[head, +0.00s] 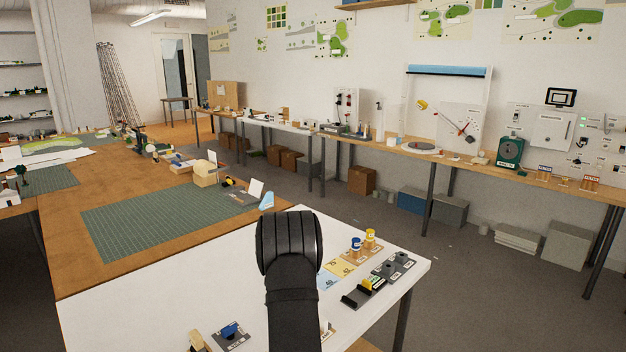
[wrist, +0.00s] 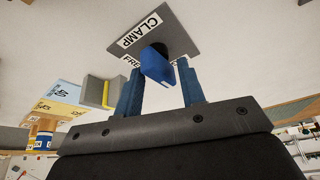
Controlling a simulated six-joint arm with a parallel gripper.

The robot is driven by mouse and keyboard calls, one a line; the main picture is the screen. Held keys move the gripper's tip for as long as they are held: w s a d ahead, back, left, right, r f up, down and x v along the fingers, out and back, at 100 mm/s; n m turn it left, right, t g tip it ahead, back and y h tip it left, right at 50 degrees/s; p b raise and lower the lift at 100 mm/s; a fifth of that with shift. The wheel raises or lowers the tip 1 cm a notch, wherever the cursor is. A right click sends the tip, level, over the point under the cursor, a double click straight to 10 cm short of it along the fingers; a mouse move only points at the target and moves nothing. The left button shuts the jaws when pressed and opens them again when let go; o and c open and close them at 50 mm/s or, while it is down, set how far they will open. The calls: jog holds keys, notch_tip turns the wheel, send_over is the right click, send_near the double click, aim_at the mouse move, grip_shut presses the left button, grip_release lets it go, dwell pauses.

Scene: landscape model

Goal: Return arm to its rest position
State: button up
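My gripper (wrist: 158,78) shows in the wrist view with its two blue fingers apart. A blue lever (wrist: 157,66) on a dark plate (wrist: 182,33) appears between the fingertips; I see a gap on both sides of it, and cannot tell its exact depth. The plate reads "CLAMP", and a second label starting "FRE" is partly hidden by the lever. In the head view the blue lever (head: 231,330) is at the lower left on the white table. There my dark arm rises in the middle, and the gripper itself is not visible.
Right of my arm on the white table (head: 150,290) are yellow and blue cards (head: 341,266), small jars (head: 356,246) and dark holders (head: 357,296). A wooden block (head: 197,341) stands beside the lever plate. A green cutting mat (head: 160,218) lies on the wooden table beyond.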

jog(key=shift+a+m+h, duration=0.1)
jog(key=shift+m+h, duration=0.5)
jog(key=shift+m, duration=0.8)
jog(key=shift+m, duration=0.3)
jog(key=s+d+r+n+y, duration=0.15)
jog(key=r+n, duration=0.25)
jog(key=r, duration=0.4)
jog(key=s+d+r+n+y, duration=0.1)
jog(key=s+d+r+n, duration=0.2)
jog(key=r, duration=0.5)
jog(key=shift+g, duration=0.3)
jog(key=x, duration=1.7)
jog(key=shift+s+d+f, duration=0.15)
jog(key=shift+d+f, duration=0.05)
